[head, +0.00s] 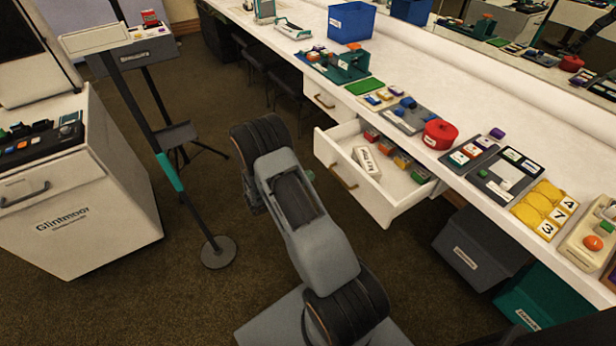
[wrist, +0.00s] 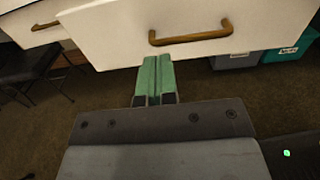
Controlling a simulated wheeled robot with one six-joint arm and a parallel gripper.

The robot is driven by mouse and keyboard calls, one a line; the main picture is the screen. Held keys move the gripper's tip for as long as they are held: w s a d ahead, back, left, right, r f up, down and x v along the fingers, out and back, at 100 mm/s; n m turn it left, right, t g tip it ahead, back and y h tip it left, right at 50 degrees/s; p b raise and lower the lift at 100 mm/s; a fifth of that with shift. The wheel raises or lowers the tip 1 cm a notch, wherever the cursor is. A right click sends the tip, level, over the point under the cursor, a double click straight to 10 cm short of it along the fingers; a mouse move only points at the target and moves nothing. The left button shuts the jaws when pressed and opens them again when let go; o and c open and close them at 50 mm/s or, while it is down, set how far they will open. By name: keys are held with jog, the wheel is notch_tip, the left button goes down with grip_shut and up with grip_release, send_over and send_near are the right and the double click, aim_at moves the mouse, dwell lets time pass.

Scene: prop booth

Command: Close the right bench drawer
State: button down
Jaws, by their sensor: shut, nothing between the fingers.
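The right bench drawer (head: 352,191) is pulled out from under the white bench top. It holds a white labelled box and several small coloured items. Its white front also fills the top of the wrist view (wrist: 110,37), with a wooden bar handle (wrist: 190,36). My gripper (wrist: 154,62) shows there with green fingers together and nothing between them. The fingertips are at the lower edge of the drawer front, left of the handle; I cannot tell whether they touch it.
A second drawer (head: 323,98) beside it looks shut. Grey (head: 474,252) and teal (head: 545,296) bins stand under the bench at the right. A thin stand with a round base (head: 218,252) and a white cabinet (head: 95,190) are at the left.

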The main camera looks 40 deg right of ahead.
aim_at(340, 162)
jog(key=d, duration=1.1)
jog(key=shift+s, duration=0.4)
